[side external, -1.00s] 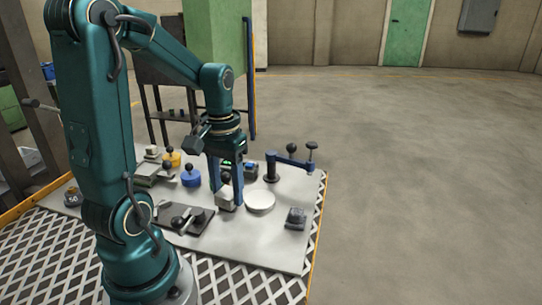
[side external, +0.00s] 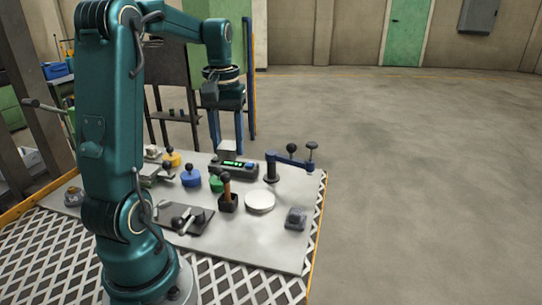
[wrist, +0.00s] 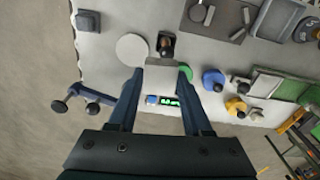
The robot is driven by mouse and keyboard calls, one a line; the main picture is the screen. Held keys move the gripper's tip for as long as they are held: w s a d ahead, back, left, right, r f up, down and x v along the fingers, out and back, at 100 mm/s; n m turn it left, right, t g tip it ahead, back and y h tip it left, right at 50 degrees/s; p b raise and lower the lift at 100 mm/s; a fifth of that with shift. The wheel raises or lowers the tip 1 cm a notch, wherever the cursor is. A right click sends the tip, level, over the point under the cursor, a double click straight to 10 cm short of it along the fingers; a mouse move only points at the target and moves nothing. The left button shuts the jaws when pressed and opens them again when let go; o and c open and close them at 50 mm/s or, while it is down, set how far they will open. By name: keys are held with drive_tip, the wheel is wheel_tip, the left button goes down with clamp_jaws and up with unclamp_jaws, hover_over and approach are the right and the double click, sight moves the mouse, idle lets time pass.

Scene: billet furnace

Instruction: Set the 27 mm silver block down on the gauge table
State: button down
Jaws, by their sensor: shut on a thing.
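My gripper (side external: 227,150) is shut on the silver block (side external: 227,147), a small pale grey block held up in the air above the bench. In the wrist view the block (wrist: 160,76) sits between the fingertips (wrist: 160,82). A pale round plate (side external: 260,201) lies flat and bare on the bench, nearer the camera and to the right of the block in the side view. It also shows in the wrist view (wrist: 132,49), up and left of the block. I cannot tell for sure that this plate is the gauge table.
A box with a green display (side external: 233,167) stands below the gripper. A dark holder with a brown-handled tool (side external: 228,200) is beside the plate. A blue-armed stand (side external: 290,160) is at the back right. Blue (side external: 190,178) and yellow (side external: 171,160) knobbed pieces stand left.

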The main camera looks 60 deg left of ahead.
drive_tip(key=w+d+f+m, duration=0.1)
drive_tip(key=w+d+f, duration=0.1)
drive_tip(key=w, duration=0.4)
hover_over(260, 198)
wheel_tip(260, 198, down, 6)
drive_tip(key=shift+s+r, duration=0.1)
drive_tip(key=shift+f, duration=2.05)
drive_tip(key=shift+f, duration=0.15)
drive_tip(key=shift+c, duration=1.7)
unclamp_jaws()
